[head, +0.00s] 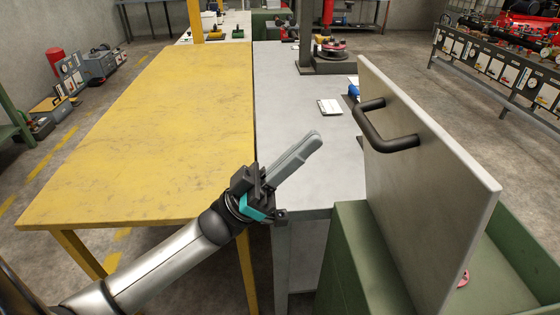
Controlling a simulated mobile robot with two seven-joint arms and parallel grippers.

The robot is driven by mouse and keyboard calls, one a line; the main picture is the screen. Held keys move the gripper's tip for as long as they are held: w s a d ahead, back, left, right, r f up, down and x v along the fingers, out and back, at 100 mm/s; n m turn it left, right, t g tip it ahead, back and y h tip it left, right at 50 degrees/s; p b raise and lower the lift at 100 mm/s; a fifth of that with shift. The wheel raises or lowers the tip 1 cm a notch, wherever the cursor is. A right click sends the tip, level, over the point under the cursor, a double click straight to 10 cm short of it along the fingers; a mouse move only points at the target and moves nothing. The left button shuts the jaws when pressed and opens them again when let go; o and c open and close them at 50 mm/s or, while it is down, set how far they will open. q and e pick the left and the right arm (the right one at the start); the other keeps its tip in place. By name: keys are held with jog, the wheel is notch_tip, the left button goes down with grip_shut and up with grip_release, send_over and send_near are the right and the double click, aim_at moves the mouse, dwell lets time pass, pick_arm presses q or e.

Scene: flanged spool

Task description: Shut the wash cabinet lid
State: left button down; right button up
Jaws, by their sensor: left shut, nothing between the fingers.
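The wash cabinet (348,262) is a green box at the lower right. Its lid (425,165) is a grey panel standing open, nearly upright, with a black bar handle (376,134) on its left face. Past the lid, part of the cabinet's green interior shows, with a small red round item (463,279) in it. My left gripper (308,144) is shut and empty, its grey fingers pointing up and right. It appears left of the handle and apart from it, over the front of the grey table. My right gripper is not in view.
A yellow table (160,120) fills the left, and a grey table (290,90) adjoins it. A white card (330,107) lies on the grey table, with a dark post (327,60) farther back. A bench with equipment (500,70) stands at the upper right.

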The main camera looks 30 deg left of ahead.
pick_arm(q)
jog(key=shift+w+d+r, duration=0.25)
jog(key=shift+w+d, duration=0.45)
jog(key=shift+d, duration=0.3)
jog(key=shift+w+d+r, duration=0.25)
jog(key=shift+w+d, duration=0.4)
jog(key=shift+d, duration=0.35)
